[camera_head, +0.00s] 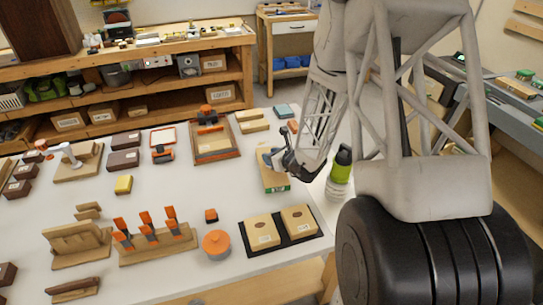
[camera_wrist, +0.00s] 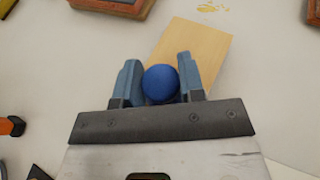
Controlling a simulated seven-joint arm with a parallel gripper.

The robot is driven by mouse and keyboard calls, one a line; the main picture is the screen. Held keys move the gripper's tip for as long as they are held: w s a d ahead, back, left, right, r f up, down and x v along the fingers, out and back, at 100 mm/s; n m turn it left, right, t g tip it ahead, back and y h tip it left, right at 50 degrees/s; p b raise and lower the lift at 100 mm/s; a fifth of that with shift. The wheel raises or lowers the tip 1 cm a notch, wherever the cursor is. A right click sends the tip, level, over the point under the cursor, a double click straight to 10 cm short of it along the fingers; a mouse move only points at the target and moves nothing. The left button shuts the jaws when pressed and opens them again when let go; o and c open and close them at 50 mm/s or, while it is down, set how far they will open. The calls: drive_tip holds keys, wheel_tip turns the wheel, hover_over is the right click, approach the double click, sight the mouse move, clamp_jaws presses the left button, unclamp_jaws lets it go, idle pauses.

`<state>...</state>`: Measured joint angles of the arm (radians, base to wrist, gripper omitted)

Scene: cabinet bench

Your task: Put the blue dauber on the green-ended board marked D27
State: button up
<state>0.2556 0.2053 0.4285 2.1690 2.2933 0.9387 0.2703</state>
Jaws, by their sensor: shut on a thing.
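The blue dauber (camera_wrist: 160,83) shows as a round blue top between the two fingers in the wrist view. My gripper (camera_wrist: 158,85) is shut on it. In the head view my gripper (camera_head: 272,160) is over a light wooden board (camera_head: 271,182) with a green near end, at the right side of the white table. The board also shows in the wrist view (camera_wrist: 208,55), beyond and partly under the fingers. I cannot read its marking. I cannot tell whether the dauber touches the board. In the head view the dauber is not clearly visible.
A green bottle (camera_head: 340,170) stands close to the right of the board. A black tray (camera_head: 252,247) with two wooden blocks lies nearer. A framed wooden tray (camera_head: 216,150) is to the left. An orange round container (camera_head: 216,243) stands at the front.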

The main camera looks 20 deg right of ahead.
drive_tip(key=shift+f, duration=0.1)
drive_tip(key=o, duration=1.1)
drive_tip(key=shift+c, duration=0.2)
drive_tip(key=shift+v, duration=1.15)
wheel_tip(320, 180, up, 8)
drive_tip(key=shift+s+f, duration=0.25)
drive_tip(key=shift+s, duration=0.05)
drive_tip(key=shift+d, duration=0.15)
